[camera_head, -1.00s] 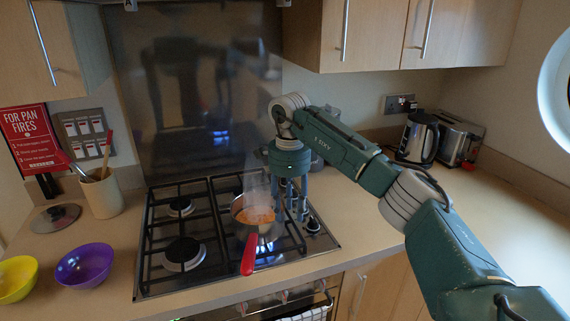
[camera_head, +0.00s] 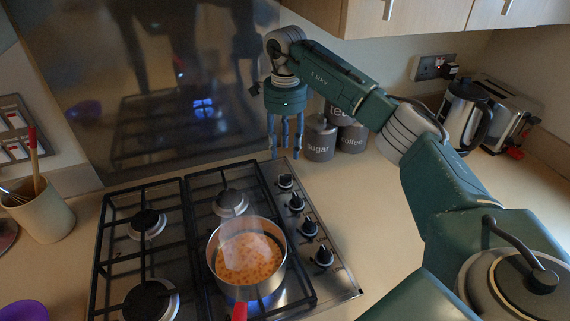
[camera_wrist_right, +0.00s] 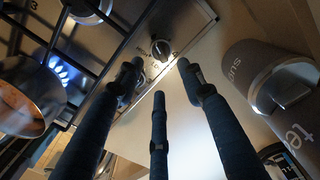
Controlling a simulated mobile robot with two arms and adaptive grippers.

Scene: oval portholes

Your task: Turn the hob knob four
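The hob (camera_head: 350,287) has a row of black knobs along its right side. From back to front in the head view they are the first (camera_head: 285,181), second (camera_head: 296,202), third (camera_head: 309,228) and front knob (camera_head: 323,257). Another knob is partly hidden behind the left finger. My left gripper is not in view.
A pan (camera_head: 248,258) of orange food with a red handle (camera_head: 239,311) steams on the front right burner; a blue flame (camera_wrist_right: 58,70) shows beside it. Grey canisters (camera_head: 320,138) stand close right of my right gripper. The worktop right of the knobs is clear.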

